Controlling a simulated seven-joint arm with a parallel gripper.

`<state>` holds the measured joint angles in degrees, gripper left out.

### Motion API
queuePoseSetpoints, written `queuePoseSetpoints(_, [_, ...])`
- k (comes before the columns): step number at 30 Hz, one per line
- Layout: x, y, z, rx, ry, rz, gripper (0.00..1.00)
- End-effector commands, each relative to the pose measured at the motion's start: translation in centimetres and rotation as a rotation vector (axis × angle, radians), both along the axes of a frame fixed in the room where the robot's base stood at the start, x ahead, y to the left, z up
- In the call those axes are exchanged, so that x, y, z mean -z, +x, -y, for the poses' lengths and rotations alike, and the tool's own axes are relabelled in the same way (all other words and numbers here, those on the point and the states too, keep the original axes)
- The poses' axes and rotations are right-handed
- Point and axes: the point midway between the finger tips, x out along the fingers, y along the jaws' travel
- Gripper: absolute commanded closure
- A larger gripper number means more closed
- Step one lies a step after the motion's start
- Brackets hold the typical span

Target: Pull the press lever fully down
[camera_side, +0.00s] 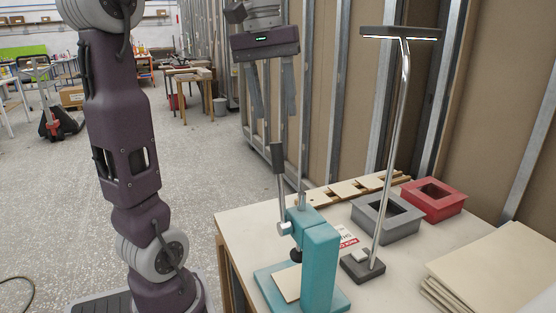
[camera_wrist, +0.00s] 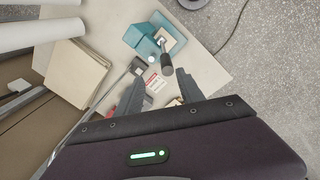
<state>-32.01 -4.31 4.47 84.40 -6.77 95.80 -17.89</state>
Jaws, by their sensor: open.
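A teal press (camera_side: 318,260) stands on the table, and it also shows in the wrist view (camera_wrist: 143,40). Its press lever (camera_side: 281,185) has a dark grip and points up, nearly upright. In the wrist view the lever's dark grip (camera_wrist: 167,64) lies ahead of the fingers. A light square piece (camera_side: 287,284) lies on the press base. My gripper (camera_side: 271,118) is above the press, pointing down, with its two fingers apart and nothing between them. In the side view the lever's top is below the fingertips, apart from them. In the wrist view my gripper (camera_wrist: 158,90) is also open.
A grey box (camera_side: 388,222), a red box (camera_side: 432,203) and stacked boards (camera_side: 490,270) are on the table (camera_side: 240,235). A stud wall runs behind.

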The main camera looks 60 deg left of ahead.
Motion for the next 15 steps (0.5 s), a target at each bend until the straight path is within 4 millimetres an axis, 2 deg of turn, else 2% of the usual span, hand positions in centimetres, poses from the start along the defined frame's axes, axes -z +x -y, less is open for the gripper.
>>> queuePoseSetpoints(1, [0.4, 0.4, -1.8, -0.076, -0.029, -0.026, 0.55])
queuePoseSetpoints(6, [3.9, 0.2, -1.4, -0.066, -0.029, -0.025, 0.55])
queuePoseSetpoints(11, [5.8, 0.3, -1.3, -0.063, -0.026, -0.023, 0.55])
queuePoseSetpoints(15, [8.3, 0.6, -1.1, -0.062, -0.027, -0.025, 0.55])
